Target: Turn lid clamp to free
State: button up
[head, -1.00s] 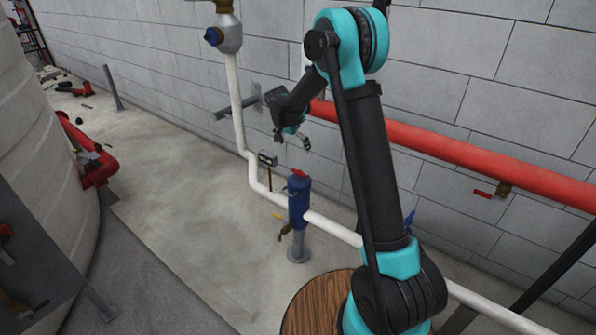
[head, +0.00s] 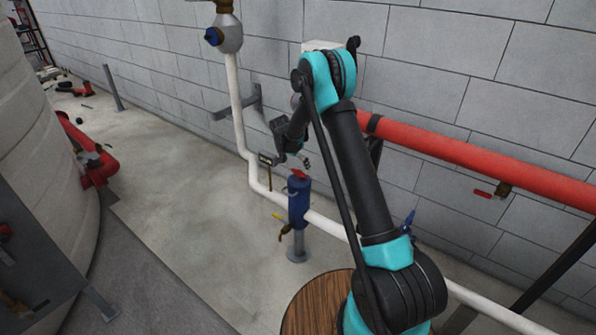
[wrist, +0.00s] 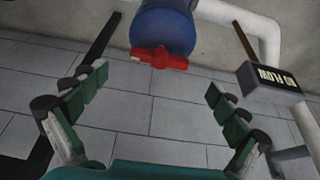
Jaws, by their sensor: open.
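A blue cylindrical housing (head: 299,203) stands on a grey post among white pipework near the wall. A red clamp handle (head: 299,174) sits at its top. In the wrist view the red clamp (wrist: 158,59) lies across the end of the blue housing (wrist: 162,28), at the upper middle. My gripper (head: 302,160) is just above the clamp in the head view. In the wrist view my gripper (wrist: 155,90) is open and empty, its fingers wide apart on either side of the clamp, not touching it.
A "NO FLOW" sign box (wrist: 270,80) is close to the right finger; it also shows in the head view (head: 267,159). White pipe (head: 330,226) runs beside the housing. A red pipe (head: 470,157) runs along the wall. A round wooden top (head: 312,306) is in front.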

aim_at(299, 172)
jog(key=shift+x, duration=2.4)
jog(key=c, duration=1.2)
